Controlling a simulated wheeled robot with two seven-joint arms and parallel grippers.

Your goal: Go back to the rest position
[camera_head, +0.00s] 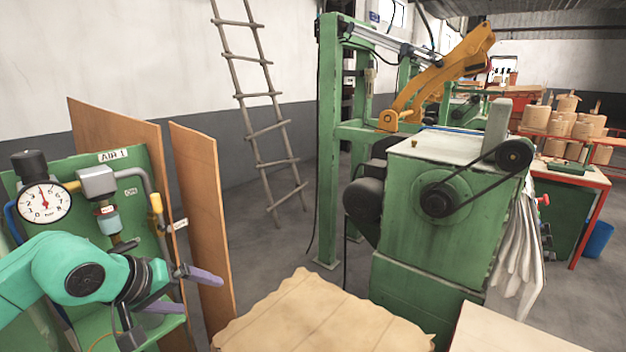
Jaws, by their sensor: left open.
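My left arm comes in from the lower left, in front of a green air panel. My left gripper (183,289) is open and empty, with its two purple fingers apart and pointing right. It is in front of the panel's lower right part and left of a brown paper-like sheet (322,318). My right gripper is not in view.
The green air panel (62,172) carries a round pressure gauge (43,202) and pipes. Brown boards (203,215) stand beside it. A green belt-driven machine (440,215) stands at centre right. A ladder (262,110) leans on the wall.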

